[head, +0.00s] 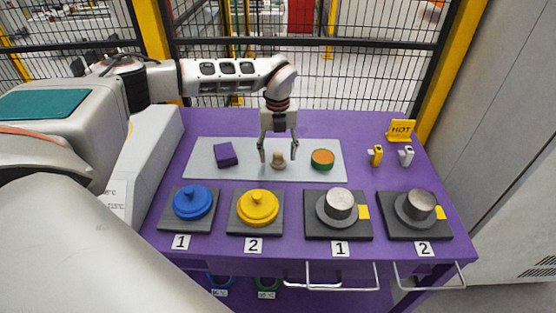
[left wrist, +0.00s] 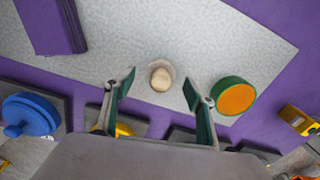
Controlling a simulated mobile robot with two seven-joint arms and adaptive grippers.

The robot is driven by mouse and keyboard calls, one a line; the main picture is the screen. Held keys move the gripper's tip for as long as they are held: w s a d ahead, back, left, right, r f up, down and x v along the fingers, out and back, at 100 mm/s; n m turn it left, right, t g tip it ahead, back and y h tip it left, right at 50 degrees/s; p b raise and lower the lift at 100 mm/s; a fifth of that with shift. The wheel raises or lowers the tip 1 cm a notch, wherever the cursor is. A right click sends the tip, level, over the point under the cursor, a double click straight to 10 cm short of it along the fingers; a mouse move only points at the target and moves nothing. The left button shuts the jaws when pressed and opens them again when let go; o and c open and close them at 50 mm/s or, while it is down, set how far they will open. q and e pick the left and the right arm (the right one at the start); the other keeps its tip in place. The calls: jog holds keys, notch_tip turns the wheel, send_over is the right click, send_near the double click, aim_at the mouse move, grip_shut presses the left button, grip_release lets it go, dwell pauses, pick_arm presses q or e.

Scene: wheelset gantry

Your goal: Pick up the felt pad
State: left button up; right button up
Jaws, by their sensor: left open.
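Three items lie on a light grey mat (head: 205,172): a purple block (head: 226,154), a small beige knob-like piece (head: 278,159) and a round green-and-orange piece (head: 322,159). I cannot tell for certain which of them is the felt pad. My left gripper (head: 278,155) points down over the beige piece, open, with a finger on each side. In the left wrist view the beige piece (left wrist: 160,77) shows a pale round top, just beyond the open fingertips (left wrist: 160,88) and apart from both. The green-and-orange piece (left wrist: 235,97) is right of the fingers. My right gripper is out of view.
In front stand a blue lidded disc (head: 192,203), a yellow lidded disc (head: 258,207) and two metal cylinders (head: 340,204) (head: 420,205) on dark plates. A HOT sign (head: 401,130) and yellow and white small pieces (head: 376,155) (head: 406,156) are at right. Fence (head: 370,70) stands behind.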

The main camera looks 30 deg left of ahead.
aim_at(278, 153)
pick_arm(q)
jog(key=shift+f, duration=0.65)
jog(key=c, duration=1.1)
jog(key=shift+r, duration=0.15)
notch_tip(278, 153, up, 20)
jog(key=p, duration=0.1)
jog(key=shift+o, duration=0.8)
jog(key=shift+c, duration=0.6)
